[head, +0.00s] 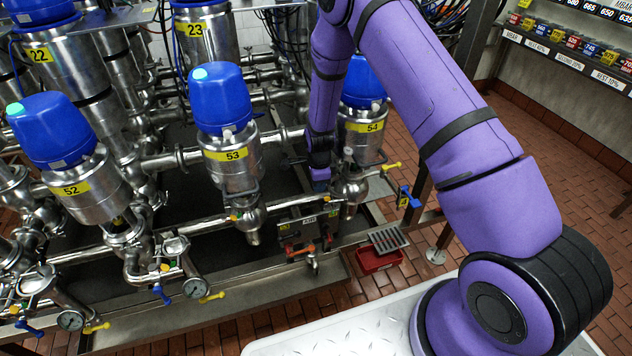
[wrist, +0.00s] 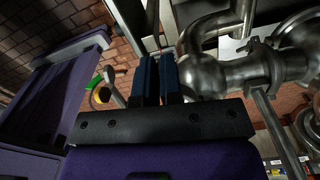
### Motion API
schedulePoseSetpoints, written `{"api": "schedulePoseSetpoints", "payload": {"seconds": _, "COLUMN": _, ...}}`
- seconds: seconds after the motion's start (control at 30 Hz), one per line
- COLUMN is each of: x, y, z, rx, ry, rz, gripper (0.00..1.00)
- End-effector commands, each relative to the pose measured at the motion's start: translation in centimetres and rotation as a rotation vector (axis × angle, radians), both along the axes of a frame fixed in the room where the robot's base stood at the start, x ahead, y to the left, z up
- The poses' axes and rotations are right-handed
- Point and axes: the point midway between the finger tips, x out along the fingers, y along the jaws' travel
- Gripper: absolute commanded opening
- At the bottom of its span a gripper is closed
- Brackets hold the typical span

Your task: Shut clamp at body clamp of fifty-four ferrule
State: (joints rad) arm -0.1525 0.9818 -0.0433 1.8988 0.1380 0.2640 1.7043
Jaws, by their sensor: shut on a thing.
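Valve 54 (head: 362,130) is a steel body with a blue cap and a yellow label, partly behind my purple arm. Its lower steel body (head: 349,188) sits at the pipe line. My gripper (head: 320,178) points down just left of it. In the wrist view, my blue fingers (wrist: 157,76) are close together with a narrow dark gap. They are shut on a part hidden between them, seemingly of the body clamp. Right of the fingers is a rounded steel fitting (wrist: 205,73), with a clamp band (wrist: 262,62) around the joint beside it.
Valve 53 (head: 231,160) stands to the left and valve 52 (head: 82,190) farther left. A yellow-handled cock (head: 391,167) and a blue handle (head: 409,197) stick out at the right. A red bin (head: 380,260) lies below. Brick floor (head: 540,190) is open at the right.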

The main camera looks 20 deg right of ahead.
Motion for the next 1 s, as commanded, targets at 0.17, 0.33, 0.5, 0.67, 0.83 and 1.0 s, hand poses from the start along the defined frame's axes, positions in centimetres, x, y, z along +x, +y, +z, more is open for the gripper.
{"api": "schedulePoseSetpoints", "payload": {"seconds": 0.17, "x": -1.3, "y": -0.7, "z": 0.0, "rx": 0.000, "ry": 0.001, "rz": 0.150, "gripper": 0.00}}
{"api": "schedulePoseSetpoints", "payload": {"seconds": 0.33, "x": -2.3, "y": -1.4, "z": 0.0, "rx": 0.000, "ry": 0.000, "rz": 0.287, "gripper": 0.00}}
{"api": "schedulePoseSetpoints", "payload": {"seconds": 0.5, "x": -3.0, "y": -2.0, "z": 0.0, "rx": 0.000, "ry": 0.000, "rz": 0.400, "gripper": 0.00}}
{"api": "schedulePoseSetpoints", "payload": {"seconds": 0.67, "x": -3.5, "y": -2.5, "z": 0.0, "rx": -0.001, "ry": 0.000, "rz": 0.412, "gripper": 0.00}}
{"api": "schedulePoseSetpoints", "payload": {"seconds": 0.83, "x": -3.8, "y": -2.9, "z": 0.0, "rx": -0.001, "ry": 0.001, "rz": 0.409, "gripper": 0.00}}
{"api": "schedulePoseSetpoints", "payload": {"seconds": 1.0, "x": -3.9, "y": -3.1, "z": 0.0, "rx": -0.001, "ry": 0.002, "rz": 0.407, "gripper": 0.00}}
